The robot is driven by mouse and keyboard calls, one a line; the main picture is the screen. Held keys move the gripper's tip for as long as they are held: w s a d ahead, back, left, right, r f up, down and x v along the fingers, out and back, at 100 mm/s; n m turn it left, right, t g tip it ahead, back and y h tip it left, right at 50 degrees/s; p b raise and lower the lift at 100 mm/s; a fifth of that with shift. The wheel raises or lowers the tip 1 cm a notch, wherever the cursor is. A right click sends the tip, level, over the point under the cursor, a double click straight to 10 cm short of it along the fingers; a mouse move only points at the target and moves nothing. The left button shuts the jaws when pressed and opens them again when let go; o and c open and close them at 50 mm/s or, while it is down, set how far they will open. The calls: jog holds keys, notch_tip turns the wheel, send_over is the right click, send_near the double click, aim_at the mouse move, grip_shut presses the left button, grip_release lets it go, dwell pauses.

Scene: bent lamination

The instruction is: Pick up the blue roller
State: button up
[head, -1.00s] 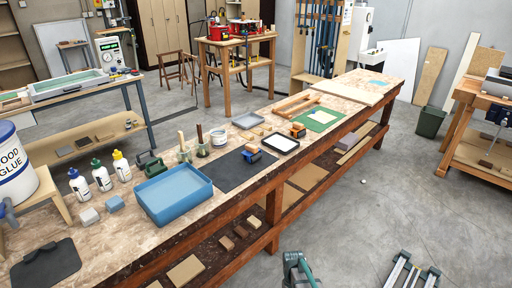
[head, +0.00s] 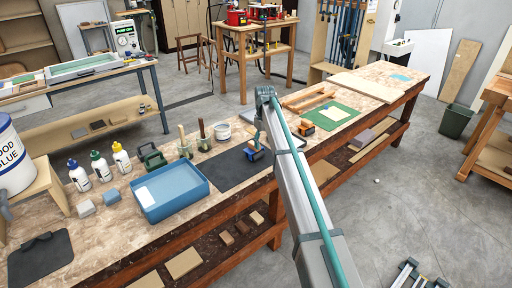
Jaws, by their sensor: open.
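The blue roller (head: 254,150), with a blue frame and an orange-brown part, sits on the dark mat (head: 226,172) on the long workbench. My arm's grey and teal link rises from the bottom edge and passes just right of the roller, covering that part of the bench.
A blue tray (head: 171,191) with a pale patch inside stands left of the mat. Glue bottles (head: 101,166) and handled tools (head: 204,137) stand behind. A similar orange-and-dark roller (head: 307,129) lies right of my arm, by the green mat (head: 330,115).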

aim_at(254, 150)
jog(key=shift+n, duration=0.6)
jog(key=w+a+r, duration=0.1)
jog(key=r, duration=0.1)
jog(key=w+a+r, duration=0.1)
jog(key=a+r, duration=0.1)
jog(key=w+a+r, duration=0.1)
jog(key=r, duration=0.1)
jog(key=shift+w+a+r, duration=0.2)
jog(key=shift+w+a, duration=0.1)
jog(key=shift+w, duration=0.1)
jog(key=shift+f, duration=0.25)
notch_tip(254, 150, down, 10)
jog(key=p, duration=0.3)
jog(key=shift+s, duration=0.15)
jog(key=shift+c, duration=0.3)
grip_shut()
